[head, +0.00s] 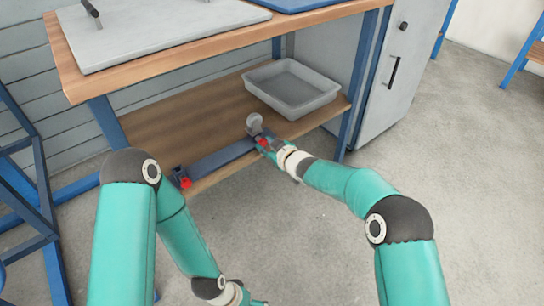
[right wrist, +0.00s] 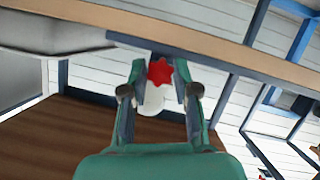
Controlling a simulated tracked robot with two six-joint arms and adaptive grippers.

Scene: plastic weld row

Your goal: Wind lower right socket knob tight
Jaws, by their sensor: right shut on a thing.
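The right red knob (head: 264,142) is at the right end of a dark blue bar (head: 222,158) on the lower shelf, just below a round grey piece (head: 254,121). My right gripper (head: 266,144) is shut on this knob. In the right wrist view the star-shaped red knob (right wrist: 160,72) shows between the fingertips, with a pale round piece (right wrist: 153,98) behind it. A second red knob (head: 186,183) is at the bar's left end, with no gripper on it. My left gripper (head: 258,302) is low at the bottom edge, away from the bar and mostly cut off.
The wooden lower shelf (head: 180,122) holds a grey tray (head: 291,88) behind the right gripper. The wooden bench top (head: 180,62) overhangs the shelf. A blue leg (head: 352,112) and a grey cabinet (head: 392,85) stand at right. The floor in front is clear.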

